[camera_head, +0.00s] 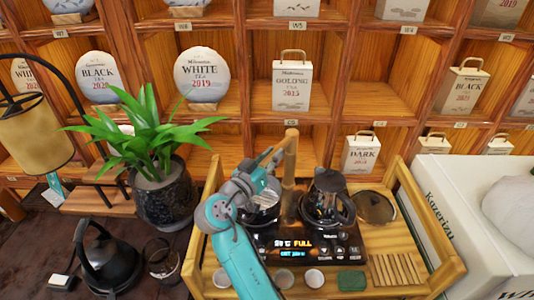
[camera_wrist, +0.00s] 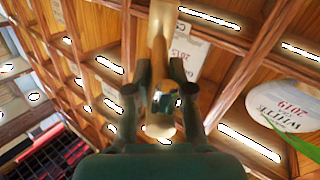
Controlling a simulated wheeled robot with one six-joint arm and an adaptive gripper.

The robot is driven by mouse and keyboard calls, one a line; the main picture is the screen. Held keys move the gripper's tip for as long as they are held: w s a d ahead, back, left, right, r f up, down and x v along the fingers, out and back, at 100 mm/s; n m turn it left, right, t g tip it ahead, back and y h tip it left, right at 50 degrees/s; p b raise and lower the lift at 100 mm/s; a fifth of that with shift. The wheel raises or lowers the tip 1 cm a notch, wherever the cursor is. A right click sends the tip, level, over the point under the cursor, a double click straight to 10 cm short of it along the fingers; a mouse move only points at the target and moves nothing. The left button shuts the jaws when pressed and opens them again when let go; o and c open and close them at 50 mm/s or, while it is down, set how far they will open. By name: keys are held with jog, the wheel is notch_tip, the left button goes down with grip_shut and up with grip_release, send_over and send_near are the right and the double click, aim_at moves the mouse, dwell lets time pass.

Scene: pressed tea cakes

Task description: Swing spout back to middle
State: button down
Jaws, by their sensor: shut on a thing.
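The bamboo spout (camera_head: 290,160) stands upright behind the black tea stove (camera_head: 310,245), between its left and right sides. My gripper (camera_head: 272,172) reaches up to it from the front left, and my own arm hides part of the stove. In the wrist view my gripper (camera_wrist: 162,100) is shut on the spout (camera_wrist: 158,55), a wooden rod between the two dark fingers. A dark glass kettle (camera_head: 328,200) sits on the right of the stove. A pot (camera_head: 264,201) on the left is partly hidden behind my gripper.
Wooden shelves with tea cakes and boxes stand close behind. A potted plant (camera_head: 163,190) is to the left, with a black kettle (camera_head: 104,262) in front. A white box (camera_head: 440,210) stands on the right. Small cups and a green block (camera_head: 352,280) line the tray's front.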

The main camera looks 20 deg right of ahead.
jog(key=s+d+n+t+y, duration=0.3)
jog(key=d+n+t+y, duration=0.2)
jog(key=y, duration=0.3)
jog(key=shift+s+n, duration=0.25)
jog(key=shift+n, duration=0.35)
jog(key=shift+t, duration=0.3)
jog(key=c, duration=1)
grip_release()
jog(key=shift+c, duration=0.2)
jog(key=v, duration=1.2)
jog(key=shift+d, duration=0.1)
